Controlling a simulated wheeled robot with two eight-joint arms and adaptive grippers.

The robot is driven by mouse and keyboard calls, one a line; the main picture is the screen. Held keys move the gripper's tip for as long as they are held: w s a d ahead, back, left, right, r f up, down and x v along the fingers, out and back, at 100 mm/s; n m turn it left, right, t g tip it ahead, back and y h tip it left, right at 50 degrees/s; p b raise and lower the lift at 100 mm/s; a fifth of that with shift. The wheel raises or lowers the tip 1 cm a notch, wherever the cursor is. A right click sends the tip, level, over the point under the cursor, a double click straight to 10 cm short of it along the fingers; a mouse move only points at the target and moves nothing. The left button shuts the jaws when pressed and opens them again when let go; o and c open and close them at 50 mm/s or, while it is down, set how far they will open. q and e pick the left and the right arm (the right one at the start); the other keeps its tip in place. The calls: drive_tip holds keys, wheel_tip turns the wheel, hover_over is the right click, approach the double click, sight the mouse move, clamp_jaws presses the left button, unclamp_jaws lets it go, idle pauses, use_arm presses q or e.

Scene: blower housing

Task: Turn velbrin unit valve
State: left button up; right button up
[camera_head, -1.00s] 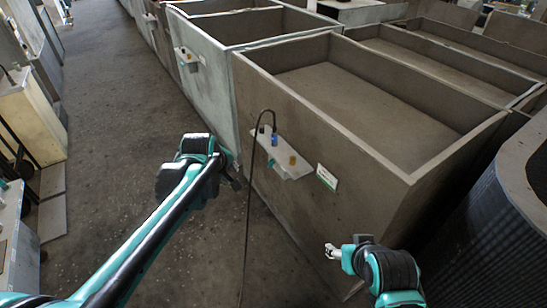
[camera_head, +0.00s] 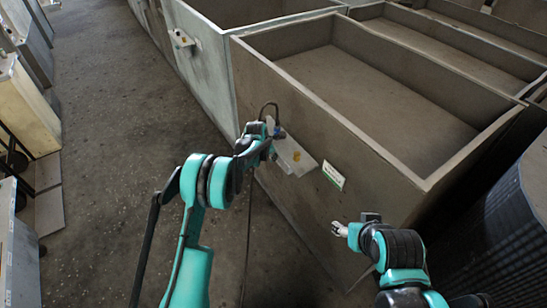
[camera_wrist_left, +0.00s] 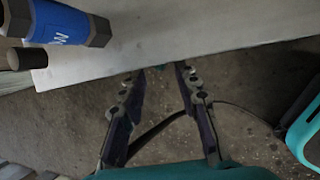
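A blue valve fitting (camera_head: 279,132) sits at the upper left end of a pale mounting plate (camera_head: 305,162) on the front wall of a brown bin. In the left wrist view the blue fitting (camera_wrist_left: 65,22), with white lettering and dark ends, is at the upper left. My left gripper (camera_head: 264,147) is just left of the plate, near the fitting. In its wrist view the fingers (camera_wrist_left: 158,78) are spread and empty, below the plate's edge and apart from the fitting. My right gripper (camera_head: 340,229) is lower right, near the bin wall; its finger opening is unclear.
More bins stand behind. Open floor (camera_head: 120,130) lies to the left.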

use_arm(q)
drive_tip(key=b+x, duration=0.2)
drive_tip(key=x, duration=0.4)
drive_tip(key=shift+f, duration=0.1)
clamp_jaws()
